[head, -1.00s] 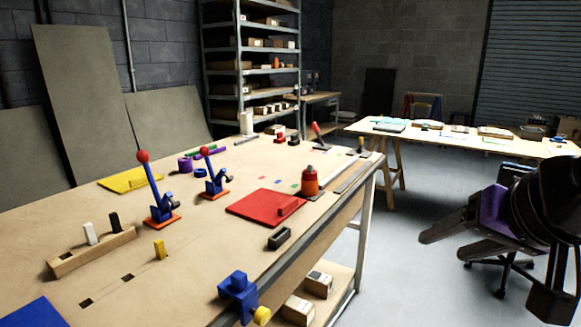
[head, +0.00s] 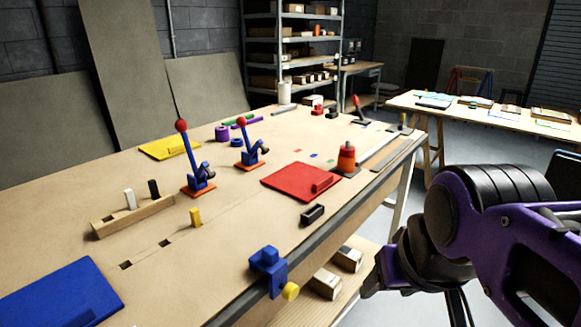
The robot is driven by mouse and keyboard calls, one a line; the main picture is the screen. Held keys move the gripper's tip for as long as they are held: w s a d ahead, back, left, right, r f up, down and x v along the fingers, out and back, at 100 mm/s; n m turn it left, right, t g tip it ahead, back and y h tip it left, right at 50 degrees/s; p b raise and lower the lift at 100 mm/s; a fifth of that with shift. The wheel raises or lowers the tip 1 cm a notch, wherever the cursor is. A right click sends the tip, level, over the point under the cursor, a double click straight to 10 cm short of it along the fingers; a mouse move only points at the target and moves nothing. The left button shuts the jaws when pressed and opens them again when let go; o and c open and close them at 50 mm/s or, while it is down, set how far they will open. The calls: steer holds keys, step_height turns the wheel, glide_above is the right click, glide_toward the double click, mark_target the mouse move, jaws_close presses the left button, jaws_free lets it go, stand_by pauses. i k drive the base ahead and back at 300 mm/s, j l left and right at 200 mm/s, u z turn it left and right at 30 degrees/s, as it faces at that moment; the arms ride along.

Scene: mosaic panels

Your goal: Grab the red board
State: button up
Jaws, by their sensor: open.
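The red board (head: 290,178) lies flat on the wooden workbench (head: 225,205), near its right edge. A small red raised block sits on the board's right part. My gripper (head: 374,282) is at the lower right, beyond the bench's front edge. It is open and empty, well apart from the board, and mostly hidden behind my purple arm.
An orange-red bottle-like object (head: 346,158) stands just behind the board and a black block (head: 312,215) lies in front. Two blue levers with red knobs (head: 182,125) stand to the left. A blue clamp (head: 268,262) sticks up at the bench edge.

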mark_target(304, 183)
steer(key=i+l+u, duration=0.1)
steer(key=u, duration=0.25)
steer(key=l+u, duration=0.1)
steer(key=u, duration=0.25)
steer(key=i+l+u, duration=0.1)
steer(key=u, duration=0.25)
steer(key=i+l+u, duration=0.2)
steer(key=l, duration=0.2)
steer(key=l+u, duration=0.25)
steer(key=l, duration=0.15)
steer(key=l+u, duration=0.15)
steer(key=l, duration=0.7)
